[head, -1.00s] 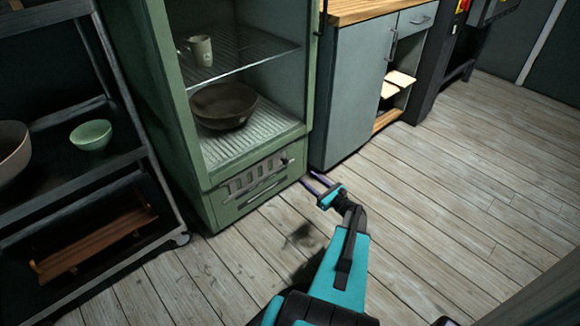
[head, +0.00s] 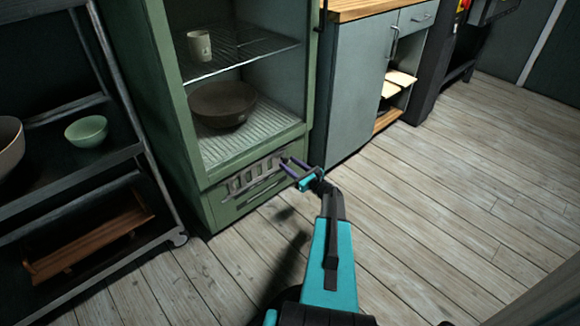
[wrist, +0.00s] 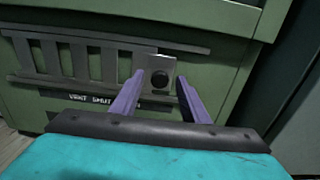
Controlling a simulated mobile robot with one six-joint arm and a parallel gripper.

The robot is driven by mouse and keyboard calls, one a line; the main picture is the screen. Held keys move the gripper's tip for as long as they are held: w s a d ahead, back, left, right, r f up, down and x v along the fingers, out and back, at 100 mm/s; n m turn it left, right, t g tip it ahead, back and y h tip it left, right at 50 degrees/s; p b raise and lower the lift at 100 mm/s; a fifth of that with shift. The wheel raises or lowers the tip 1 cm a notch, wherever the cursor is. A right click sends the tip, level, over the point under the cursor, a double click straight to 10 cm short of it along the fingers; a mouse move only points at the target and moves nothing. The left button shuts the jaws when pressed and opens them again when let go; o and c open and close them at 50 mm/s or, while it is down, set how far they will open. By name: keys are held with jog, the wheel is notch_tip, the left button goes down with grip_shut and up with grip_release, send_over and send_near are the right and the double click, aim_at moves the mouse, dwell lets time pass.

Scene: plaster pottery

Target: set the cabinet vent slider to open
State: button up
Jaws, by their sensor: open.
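The green cabinet (head: 207,210) has a grey slotted vent plate (head: 245,181) low on its front, which also shows in the wrist view (wrist: 75,60). The slider's square metal plate with a dark round knob (wrist: 160,78) is at the right end of the vent in the wrist view. My gripper (head: 288,162) is open in front of it. In the wrist view its two purple fingers (wrist: 160,90) stand to the left and right of the knob, with nothing visibly held. In the head view my gripper hides the knob. A label below the vent is partly hidden by my gripper.
A brown bowl (head: 223,104) and a cup (head: 199,46) stand inside the cabinet. A dark shelf rack (head: 168,190) with bowls is at the left. A grey counter unit (head: 350,90) stands close at the right. The wooden floor in front is clear.

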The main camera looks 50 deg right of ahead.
jog(key=shift+w, duration=0.2)
grip_shut()
jog(key=shift+d, duration=0.1)
jog(key=shift+s+d+p, duration=0.15)
jog(key=shift+d+p, duration=0.5)
jog(key=shift+d, duration=0.95)
jog(key=shift+c, duration=1)
grip_release()
jog(key=shift+d, duration=0.1)
jog(key=shift+o, duration=1)
